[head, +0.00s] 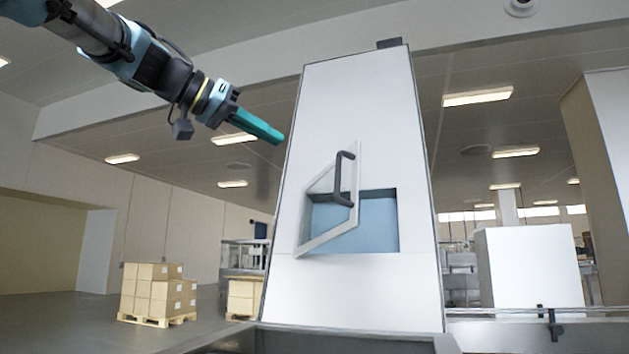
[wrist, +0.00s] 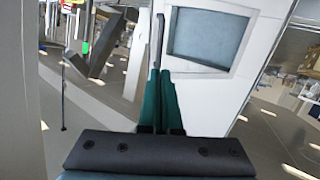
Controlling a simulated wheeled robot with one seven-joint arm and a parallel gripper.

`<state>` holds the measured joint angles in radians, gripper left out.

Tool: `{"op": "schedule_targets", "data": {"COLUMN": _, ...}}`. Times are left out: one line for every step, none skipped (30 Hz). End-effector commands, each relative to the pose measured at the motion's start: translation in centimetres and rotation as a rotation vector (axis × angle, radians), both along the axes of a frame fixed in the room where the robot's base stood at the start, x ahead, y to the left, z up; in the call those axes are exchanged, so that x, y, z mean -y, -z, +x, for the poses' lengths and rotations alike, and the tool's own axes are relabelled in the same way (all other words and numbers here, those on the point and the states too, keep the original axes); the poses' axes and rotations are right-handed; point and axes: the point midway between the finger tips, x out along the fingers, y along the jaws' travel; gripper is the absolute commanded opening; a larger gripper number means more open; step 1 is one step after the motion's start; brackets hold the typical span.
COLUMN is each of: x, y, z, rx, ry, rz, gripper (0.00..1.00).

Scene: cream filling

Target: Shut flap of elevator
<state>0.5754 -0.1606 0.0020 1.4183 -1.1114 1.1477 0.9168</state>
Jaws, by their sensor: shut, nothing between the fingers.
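The elevator (head: 350,110) is a tall white cabinet in the middle of the head view. Its flap (head: 325,240) stands open, angled out from the front beside a square blue-grey opening (head: 370,225). A dark bent handle (head: 344,180) is on the flap. My gripper (head: 280,138), with teal fingers, is shut and empty, in the air up and left of the flap, apart from it in the head view. In the wrist view the fingertips (wrist: 160,72) point toward the thin handle (wrist: 158,35), just left of the opening (wrist: 208,40); I cannot tell the gap.
Stacked cartons on a pallet (head: 158,292) stand on the floor at left. A white box-like unit (head: 530,265) and a rail (head: 520,312) are at right. A metal edge runs below the elevator.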

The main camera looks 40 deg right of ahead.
Motion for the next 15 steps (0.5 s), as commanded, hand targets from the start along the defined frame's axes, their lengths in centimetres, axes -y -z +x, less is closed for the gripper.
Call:
{"op": "schedule_targets", "data": {"x": 0.2, "y": 0.0, "z": -0.1, "rx": 0.005, "ry": 0.005, "rz": 0.000, "gripper": 0.00}}
{"op": "schedule_targets", "data": {"x": 0.5, "y": 0.0, "z": -0.1, "rx": 0.006, "ry": 0.006, "rz": 0.000, "gripper": 0.00}}
{"op": "schedule_targets", "data": {"x": 0.9, "y": 0.1, "z": 0.0, "rx": 0.005, "ry": 0.006, "rz": 0.000, "gripper": 0.00}}
{"op": "schedule_targets", "data": {"x": 1.3, "y": 0.2, "z": -0.1, "rx": 0.004, "ry": 0.005, "rz": 0.000, "gripper": 0.00}}
{"op": "schedule_targets", "data": {"x": 1.7, "y": 0.3, "z": -0.1, "rx": 0.003, "ry": 0.006, "rz": 0.001, "gripper": 0.00}}
{"op": "schedule_targets", "data": {"x": 2.4, "y": 0.4, "z": -0.1, "rx": 0.003, "ry": 0.005, "rz": 0.001, "gripper": 0.00}}
{"op": "schedule_targets", "data": {"x": 3.0, "y": 0.6, "z": -0.1, "rx": 0.002, "ry": 0.006, "rz": 0.002, "gripper": 0.00}}
{"op": "schedule_targets", "data": {"x": 3.6, "y": 0.7, "z": -0.1, "rx": 0.002, "ry": 0.005, "rz": 0.002, "gripper": 0.00}}
{"op": "schedule_targets", "data": {"x": 4.4, "y": 0.9, "z": -0.1, "rx": 0.002, "ry": 0.006, "rz": 0.002, "gripper": 0.00}}
{"op": "schedule_targets", "data": {"x": 5.0, "y": 1.1, "z": -0.1, "rx": 0.002, "ry": 0.005, "rz": 0.001, "gripper": 0.00}}
{"op": "schedule_targets", "data": {"x": 5.6, "y": 1.2, "z": -0.1, "rx": 0.002, "ry": 0.006, "rz": 0.002, "gripper": 0.00}}
{"op": "schedule_targets", "data": {"x": 6.4, "y": 1.4, "z": -0.1, "rx": 0.002, "ry": 0.006, "rz": 0.002, "gripper": 0.00}}
{"op": "schedule_targets", "data": {"x": 7.1, "y": 1.6, "z": -0.2, "rx": 0.001, "ry": 0.006, "rz": 0.002, "gripper": 0.00}}
{"op": "schedule_targets", "data": {"x": 7.6, "y": 1.8, "z": -0.1, "rx": 0.001, "ry": 0.006, "rz": 0.002, "gripper": 0.00}}
{"op": "schedule_targets", "data": {"x": 8.4, "y": 2.0, "z": -0.1, "rx": 0.001, "ry": 0.005, "rz": 0.002, "gripper": 0.00}}
